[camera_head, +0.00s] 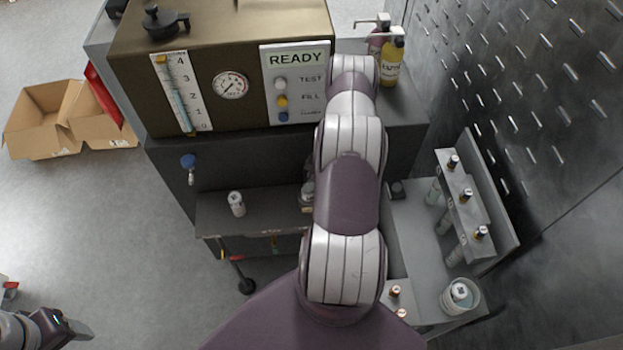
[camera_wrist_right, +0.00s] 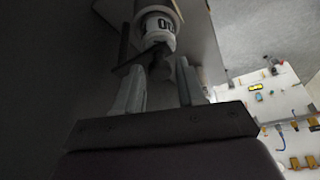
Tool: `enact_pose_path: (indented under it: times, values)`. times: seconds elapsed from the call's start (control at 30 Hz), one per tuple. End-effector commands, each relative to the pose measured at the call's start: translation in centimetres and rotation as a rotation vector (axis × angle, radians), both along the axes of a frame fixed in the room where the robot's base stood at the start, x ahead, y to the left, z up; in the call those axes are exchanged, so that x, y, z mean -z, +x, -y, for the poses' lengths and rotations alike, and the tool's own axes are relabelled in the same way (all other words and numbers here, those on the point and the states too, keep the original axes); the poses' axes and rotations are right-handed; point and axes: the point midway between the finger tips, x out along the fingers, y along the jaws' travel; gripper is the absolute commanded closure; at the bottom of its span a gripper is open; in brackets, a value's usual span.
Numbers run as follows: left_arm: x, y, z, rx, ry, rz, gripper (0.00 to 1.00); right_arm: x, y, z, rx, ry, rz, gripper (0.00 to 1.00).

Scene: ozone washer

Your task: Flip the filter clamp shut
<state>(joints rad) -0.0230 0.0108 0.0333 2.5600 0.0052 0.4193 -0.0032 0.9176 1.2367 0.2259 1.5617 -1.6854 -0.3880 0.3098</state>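In the right wrist view, a white cylinder (camera_wrist_right: 160,28) with dark markings, seemingly the filter, sits below a dark panel. A dark bar-like part, perhaps the clamp (camera_wrist_right: 150,55), crosses in front of its end; its exact position is hard to tell in the shadow. My right gripper (camera_wrist_right: 158,85) has its two grey fingers apart, just short of this part, with nothing clearly held. In the head view my right arm hides that gripper. My left gripper (camera_head: 74,328) is at the bottom left, far from the machine; its finger gap is not clear.
The brown washer (camera_head: 220,60) with a READY panel (camera_head: 296,84) stands at the back. A white container (camera_head: 236,204) stands on the shelf below. Bottles (camera_head: 391,60) and a vial rack (camera_head: 466,200) are at right.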

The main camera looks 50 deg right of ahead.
Motion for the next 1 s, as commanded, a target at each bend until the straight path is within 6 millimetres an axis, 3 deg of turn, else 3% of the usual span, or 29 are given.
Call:
enact_pose_path:
  times: [0.4,0.47,0.8,1.0]
  values:
    - [0.3,0.0,0.0,0.000,0.000,0.000,0.40,-0.6,-0.2,0.2,0.001,-0.001,0.002,0.45]
    - [0.6,0.0,0.0,0.000,0.000,0.000,0.40,-1.5,-0.5,0.4,0.002,-0.002,0.002,0.45]
    - [1.1,0.0,0.0,0.000,0.000,0.000,0.40,-9.7,-3.5,1.9,0.001,-0.002,0.001,0.45]
    - [0.9,0.0,0.0,0.000,0.000,0.000,0.40,-11.6,-4.2,2.3,0.000,0.000,0.001,0.45]
